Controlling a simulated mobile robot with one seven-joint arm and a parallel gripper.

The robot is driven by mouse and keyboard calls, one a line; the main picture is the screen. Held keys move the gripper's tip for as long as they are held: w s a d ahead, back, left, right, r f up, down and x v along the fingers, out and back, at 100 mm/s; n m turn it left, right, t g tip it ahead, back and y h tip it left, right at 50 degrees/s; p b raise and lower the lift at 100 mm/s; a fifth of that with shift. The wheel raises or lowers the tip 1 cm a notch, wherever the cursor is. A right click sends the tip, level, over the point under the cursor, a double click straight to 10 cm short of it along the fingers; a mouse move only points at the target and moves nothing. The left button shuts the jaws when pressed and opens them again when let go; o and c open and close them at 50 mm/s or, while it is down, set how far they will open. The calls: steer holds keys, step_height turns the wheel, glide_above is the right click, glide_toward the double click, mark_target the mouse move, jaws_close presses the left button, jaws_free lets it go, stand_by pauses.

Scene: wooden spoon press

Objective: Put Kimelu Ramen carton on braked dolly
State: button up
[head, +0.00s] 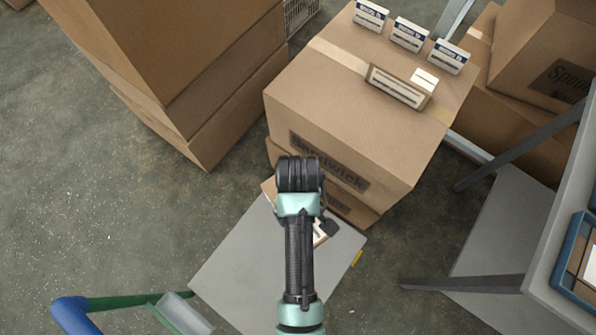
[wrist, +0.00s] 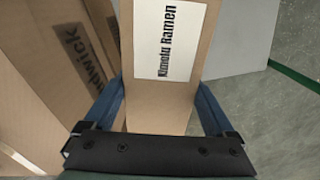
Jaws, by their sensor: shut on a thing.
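The Kimelu Ramen carton (wrist: 165,95) is a slim brown box with a white printed label, filling the middle of the wrist view. My gripper (wrist: 158,86) is shut on it, one blue finger along each side. In the head view, the carton (head: 321,239) is mostly hidden under my arm, over the grey flat deck (head: 235,260) that looks like the dolly. A small yellow part (head: 357,257) shows at the deck's right edge. I cannot tell whether the carton touches the deck.
A large Sandwick box stack (head: 370,110) stands just behind the deck, with small packs on top. Tall brown boxes (head: 190,60) stand at the left. A table (head: 555,250) is at the right. A blue and green tube frame (head: 105,303) is at the lower left.

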steer(key=shift+s+f+n+b, duration=0.55)
steer(key=shift+f+b, duration=0.65)
steer(key=shift+f, duration=1.8)
steer(key=shift+s+f+n+b, duration=0.55)
steer(key=shift+f+b, duration=0.65)
steer(key=shift+f, duration=1.75)
steer(key=shift+s+f+n+b, duration=0.3)
steer(key=shift+f+n+b, duration=0.65)
steer(key=shift+f, duration=2.05)
steer(key=shift+m, duration=0.25)
steer(key=shift+f+b, duration=0.15)
steer(key=shift+b, duration=0.2)
steer(key=o, duration=1.4)
